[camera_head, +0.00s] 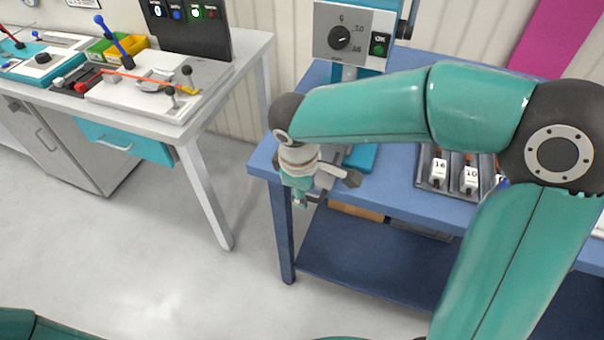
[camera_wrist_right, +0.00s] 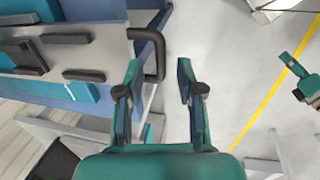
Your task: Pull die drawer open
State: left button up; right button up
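In the right wrist view, a black D-shaped handle (camera_wrist_right: 152,52) stands out from a pale grey front (camera_wrist_right: 115,50), which I take to be the die drawer. My right gripper (camera_wrist_right: 158,70) is open, its two fingers apart with grey floor showing between them. The handle is just beyond and beside the left finger's tip; I cannot tell whether they touch. In the head view, the right gripper (camera_head: 301,200) points down at the blue bench's left front corner. The arm hides most of the drawer area there. A teal part, perhaps my left gripper, shows at the wrist view's right edge.
The blue bench (camera_head: 385,205) carries a press with a dial (camera_head: 340,38) and a rack of numbered blocks (camera_head: 440,172). A grey workbench (camera_head: 205,100) with a separate teal drawer (camera_head: 125,143) stands left. Clear floor (camera_head: 165,270) lies between and in front.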

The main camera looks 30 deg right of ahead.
notch_tip(320, 180, up, 11)
jog(key=s+a, duration=0.1)
jog(key=shift+s+a, duration=0.25)
jog(key=shift+a, duration=0.05)
jog(key=shift+f, duration=0.15)
jog(key=a+f+m+g+y, duration=0.1)
jog(key=a+f+y, duration=0.15)
jog(key=f, duration=0.95)
jog(key=a+f+m+g+y, duration=0.15)
jog(key=a+f, duration=0.25)
jog(key=f, duration=0.8)
jog(key=s+f+m+t, duration=0.1)
jog(key=s+f+m, duration=0.3)
jog(key=f, duration=0.4)
jog(key=s+a+f+m+y, duration=0.1)
jog(key=s+f+m, duration=0.3)
jog(key=f, duration=0.5)
jog(key=s, duration=0.2)
jog(key=shift+s+t+y, duration=0.3)
jog(key=shift+s+t, duration=0.05)
jog(key=shift+s, duration=0.05)
jog(key=shift+f, duration=0.1)
